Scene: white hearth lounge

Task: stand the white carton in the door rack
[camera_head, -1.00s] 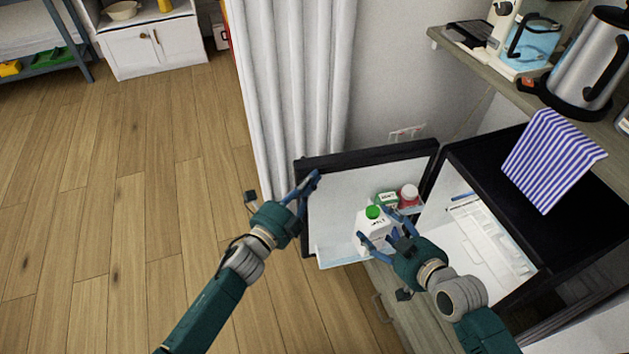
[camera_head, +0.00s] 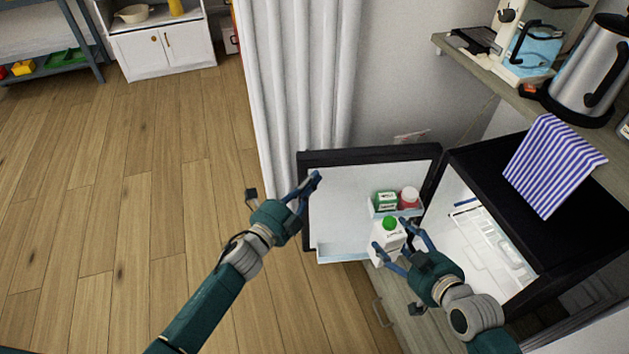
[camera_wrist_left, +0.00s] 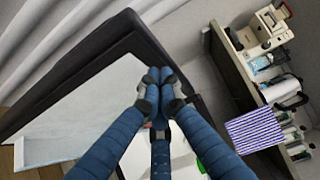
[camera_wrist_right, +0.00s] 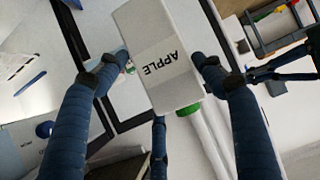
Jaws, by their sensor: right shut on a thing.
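The white carton (camera_head: 388,240) has a green cap and stands roughly upright in front of the open fridge door (camera_head: 340,205). My right gripper (camera_head: 389,246) is shut on it. In the right wrist view the carton (camera_wrist_right: 160,55) shows its "APPLE" label between the fingers. The low, pale blue door rack (camera_head: 340,253) runs along the bottom of the door's inner face. The carton is at the rack's right end; whether its base is inside the rack is hidden. My left gripper (camera_head: 316,177) is at the door's left part, its fingertips together in the left wrist view (camera_wrist_left: 153,80).
A higher small door shelf (camera_head: 381,213) holds a green box (camera_head: 385,201) and a red jar with a white lid (camera_head: 409,198). The black fridge (camera_head: 570,210) stands open to the right, with a striped towel (camera_head: 553,165) on top. The rack's left part looks empty.

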